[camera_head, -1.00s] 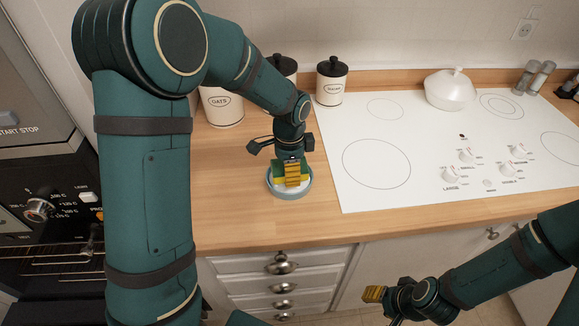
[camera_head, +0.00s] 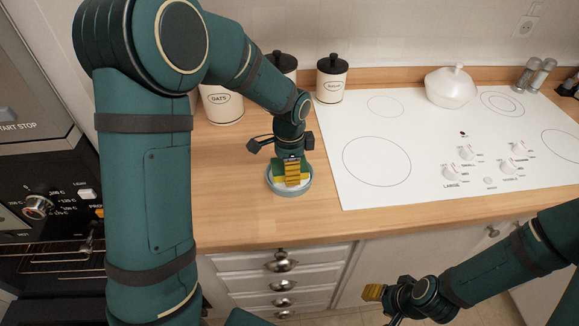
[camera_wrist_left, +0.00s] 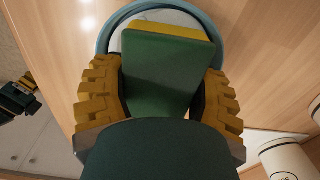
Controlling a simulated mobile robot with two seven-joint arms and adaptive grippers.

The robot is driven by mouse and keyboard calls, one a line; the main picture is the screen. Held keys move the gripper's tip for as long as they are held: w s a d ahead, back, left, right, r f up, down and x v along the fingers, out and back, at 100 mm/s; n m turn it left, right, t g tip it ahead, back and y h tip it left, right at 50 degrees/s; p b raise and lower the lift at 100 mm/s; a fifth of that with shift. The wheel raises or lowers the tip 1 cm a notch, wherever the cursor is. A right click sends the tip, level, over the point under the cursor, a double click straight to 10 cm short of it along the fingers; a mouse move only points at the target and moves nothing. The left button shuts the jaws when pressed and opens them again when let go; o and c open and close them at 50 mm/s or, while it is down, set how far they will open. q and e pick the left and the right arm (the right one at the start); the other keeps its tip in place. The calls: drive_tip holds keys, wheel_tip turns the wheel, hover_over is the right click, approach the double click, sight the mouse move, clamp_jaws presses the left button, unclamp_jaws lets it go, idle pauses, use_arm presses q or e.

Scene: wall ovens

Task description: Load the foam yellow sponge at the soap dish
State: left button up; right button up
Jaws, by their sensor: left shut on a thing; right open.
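The foam sponge, yellow with a green side, is between the fingers of my left gripper (camera_head: 292,172). In the left wrist view the sponge (camera_wrist_left: 160,72) shows its green face and a yellow edge, with the gripper's yellow ribbed fingers shut on both its sides. The soap dish (camera_head: 275,189) is a round blue-grey dish on the wooden counter. Its rim (camera_wrist_left: 106,32) curves around the sponge in the wrist view. The sponge is over or inside the dish; whether it touches the bottom I cannot tell. My right gripper (camera_head: 374,293) is open and empty, low in front of the cabinets.
A white cooktop (camera_head: 420,150) with knobs lies right of the dish. Canisters (camera_head: 222,105) and (camera_head: 331,80) stand at the back, partly behind my left arm. A white lidded pot (camera_head: 450,88) is on the cooktop. Wooden counter is clear in front of the dish.

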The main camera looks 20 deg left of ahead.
use_arm(q)
drive_tip(key=shift+f, duration=0.5)
idle(1.2)
drive_tip(key=shift+r, duration=0.15)
drive_tip(key=shift+r+p, duration=2.6)
drive_tip(key=shift+r, duration=0.85)
drive_tip(key=shift+s+f, duration=0.1)
